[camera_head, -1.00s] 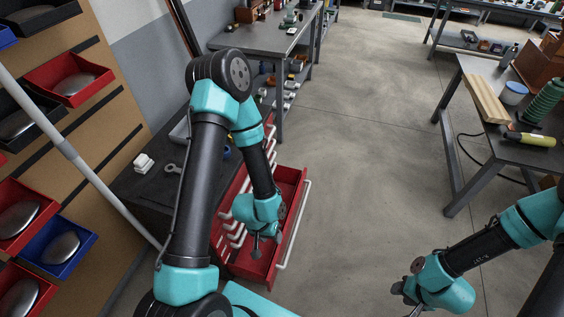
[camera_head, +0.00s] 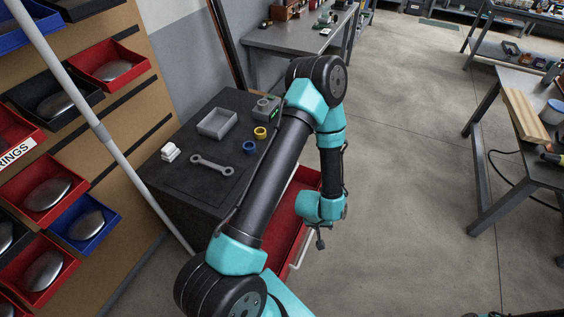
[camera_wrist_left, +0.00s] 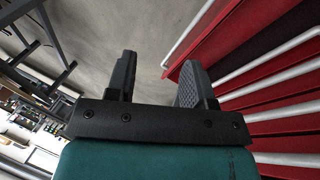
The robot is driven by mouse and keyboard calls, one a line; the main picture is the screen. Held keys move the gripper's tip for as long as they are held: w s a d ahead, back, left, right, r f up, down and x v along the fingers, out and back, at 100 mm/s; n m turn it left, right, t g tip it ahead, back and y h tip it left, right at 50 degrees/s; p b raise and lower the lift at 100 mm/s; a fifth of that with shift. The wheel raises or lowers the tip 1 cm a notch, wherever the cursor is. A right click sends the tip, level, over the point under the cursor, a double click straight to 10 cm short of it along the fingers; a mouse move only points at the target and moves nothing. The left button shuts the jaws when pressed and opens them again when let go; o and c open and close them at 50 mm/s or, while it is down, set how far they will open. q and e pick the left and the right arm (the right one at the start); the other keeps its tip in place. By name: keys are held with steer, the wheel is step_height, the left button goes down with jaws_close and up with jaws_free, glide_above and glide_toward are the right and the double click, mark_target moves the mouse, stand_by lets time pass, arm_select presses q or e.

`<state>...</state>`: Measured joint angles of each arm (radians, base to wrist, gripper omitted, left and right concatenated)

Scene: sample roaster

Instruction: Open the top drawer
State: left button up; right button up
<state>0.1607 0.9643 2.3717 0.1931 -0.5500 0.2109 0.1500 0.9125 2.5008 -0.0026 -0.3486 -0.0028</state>
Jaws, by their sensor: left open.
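The red tool cabinet's top drawer (camera_head: 285,222) stands pulled out in the head view, its red inside showing. My left arm covers part of it. Its white bar handle (camera_head: 301,254) runs along the front edge. My left gripper (camera_head: 320,240) hangs just to the right of that handle, apart from it as far as I can tell. In the left wrist view my left gripper (camera_wrist_left: 158,80) is open with nothing between the fingers. The pulled-out drawer's handle (camera_wrist_left: 188,38) lies beyond the right finger, with shut red drawers (camera_wrist_left: 280,88) below. My right gripper is out of view.
The cabinet's dark top (camera_head: 195,185) holds a wrench (camera_head: 212,165), a grey tray (camera_head: 217,122), a blue ring (camera_head: 249,147) and a yellow ring (camera_head: 260,132). A bin rack (camera_head: 120,155) stands at left. A workbench (camera_head: 510,130) is at right. The floor between is clear.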

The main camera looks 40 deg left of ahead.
arm_select(q)
steer(key=w+a+f+n+t+y, duration=0.2)
steer(key=w+a+n+t+y, duration=0.2)
steer(key=w+a+n+y, duration=0.5)
steer(key=a+r+n+g+y, duration=0.1)
steer(key=a+n+g+y, duration=0.2)
steer(key=n, duration=0.7)
steer(key=w+a+r+n+g+y, duration=0.1)
steer(key=a+n+g+y, duration=0.3)
steer(key=n, duration=0.6)
steer(key=shift+w+a+r+n+y, duration=0.2)
steer(key=shift+a+r+n+y, duration=0.1)
steer(key=shift+r+y, duration=0.55)
steer(key=shift+a+f, duration=0.15)
steer(key=shift+f, duration=0.05)
steer(key=x, duration=1.7)
steer(key=shift+a+r, duration=0.1)
steer(key=shift+r, duration=0.05)
steer(key=shift+c, duration=0.5)
